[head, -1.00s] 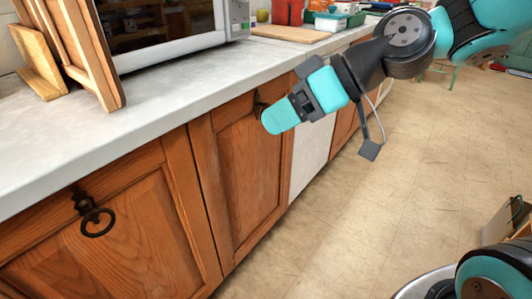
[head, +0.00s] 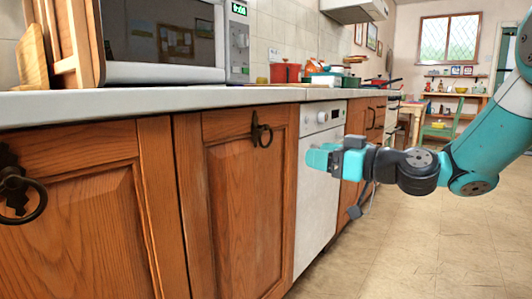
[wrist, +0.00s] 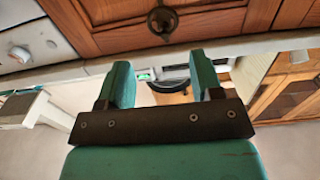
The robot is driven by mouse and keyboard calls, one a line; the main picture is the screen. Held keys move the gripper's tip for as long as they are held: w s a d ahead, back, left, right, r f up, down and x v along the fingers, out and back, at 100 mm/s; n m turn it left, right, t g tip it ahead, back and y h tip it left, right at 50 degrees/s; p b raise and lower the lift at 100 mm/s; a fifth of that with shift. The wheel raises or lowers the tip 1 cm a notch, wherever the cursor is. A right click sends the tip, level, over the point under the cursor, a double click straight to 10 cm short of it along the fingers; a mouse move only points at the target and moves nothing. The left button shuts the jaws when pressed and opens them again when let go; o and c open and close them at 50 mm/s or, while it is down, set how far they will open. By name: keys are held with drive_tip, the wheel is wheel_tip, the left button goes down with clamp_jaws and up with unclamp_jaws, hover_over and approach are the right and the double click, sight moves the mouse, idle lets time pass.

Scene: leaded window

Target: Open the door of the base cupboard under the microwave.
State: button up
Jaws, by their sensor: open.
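The microwave (head: 165,42) stands on the counter. Below it is a shut wooden cupboard door (head: 245,215) with a dark ring handle (head: 262,130) near its upper edge. My gripper (head: 314,158) is to the right of this handle in the head view, in front of a white appliance and apart from the door. In the wrist view my gripper (wrist: 161,62) is open, with nothing between its fingers. The ring handle (wrist: 162,20) and door (wrist: 115,12) show upside down beyond the fingertips, with the microwave (wrist: 180,73) below them.
Another wooden door (head: 85,220) with a ring handle (head: 20,195) is at the left. The white appliance (head: 318,190) adjoins the cupboard on the right. The counter edge (head: 120,106) runs above the doors. The floor (head: 430,250) at right is clear.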

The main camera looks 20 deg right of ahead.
sight(267, 146)
drive_tip(key=x, duration=1.5)
drive_tip(key=shift+b, duration=0.4)
